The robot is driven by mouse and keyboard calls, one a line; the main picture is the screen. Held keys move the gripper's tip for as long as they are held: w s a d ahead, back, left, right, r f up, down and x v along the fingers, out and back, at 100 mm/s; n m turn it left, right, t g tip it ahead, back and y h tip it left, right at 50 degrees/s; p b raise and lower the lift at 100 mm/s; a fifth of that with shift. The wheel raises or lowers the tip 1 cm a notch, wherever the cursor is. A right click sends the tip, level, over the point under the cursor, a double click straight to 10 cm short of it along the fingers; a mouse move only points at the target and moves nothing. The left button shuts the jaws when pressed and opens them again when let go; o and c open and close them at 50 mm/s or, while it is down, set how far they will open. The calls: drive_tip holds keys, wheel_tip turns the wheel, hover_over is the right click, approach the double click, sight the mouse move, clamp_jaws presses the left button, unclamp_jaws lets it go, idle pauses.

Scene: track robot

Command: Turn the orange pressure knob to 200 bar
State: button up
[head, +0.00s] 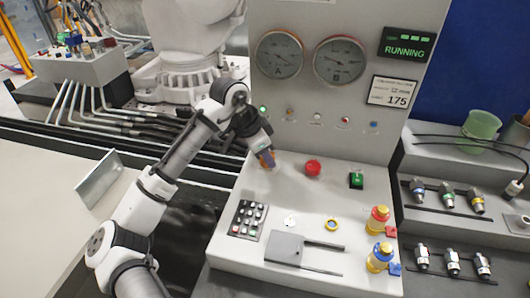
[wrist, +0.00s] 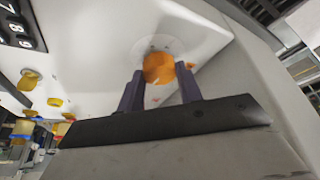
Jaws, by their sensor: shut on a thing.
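The orange pressure knob (wrist: 158,67) sits on the grey sloped console panel in the wrist view, with a pale round dial plate around its base. My gripper (wrist: 160,80) has its two dark fingers closed in on either side of the knob. In the head view my gripper (head: 266,158) is at the upper left of the sloped panel, and the knob is mostly hidden by the fingers. Gauge A (head: 279,54) and gauge B (head: 341,60) are on the upright panel; their readings are too small to tell. A small plate (head: 393,92) shows 175.
A red button (head: 313,168) and a green switch (head: 356,180) are right of my gripper. A green RUNNING display (head: 406,46) is lit. The upright panel stands close behind my gripper.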

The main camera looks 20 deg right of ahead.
drive_tip(key=n+t, duration=0.1)
drive_tip(key=n, duration=0.1)
drive_tip(key=n+t+p, duration=0.1)
drive_tip(key=n, duration=0.2)
drive_tip(key=shift+s+r+y, duration=0.1)
drive_tip(key=shift+s+y, duration=0.05)
drive_tip(key=shift+y, duration=0.15)
drive_tip(key=shift+n, duration=0.3)
drive_tip(key=o, duration=1)
drive_tip(key=b+v, duration=0.1)
drive_tip(key=v, duration=1.2)
drive_tip(key=shift+s+r, duration=0.2)
drive_tip(key=shift+r, duration=0.15)
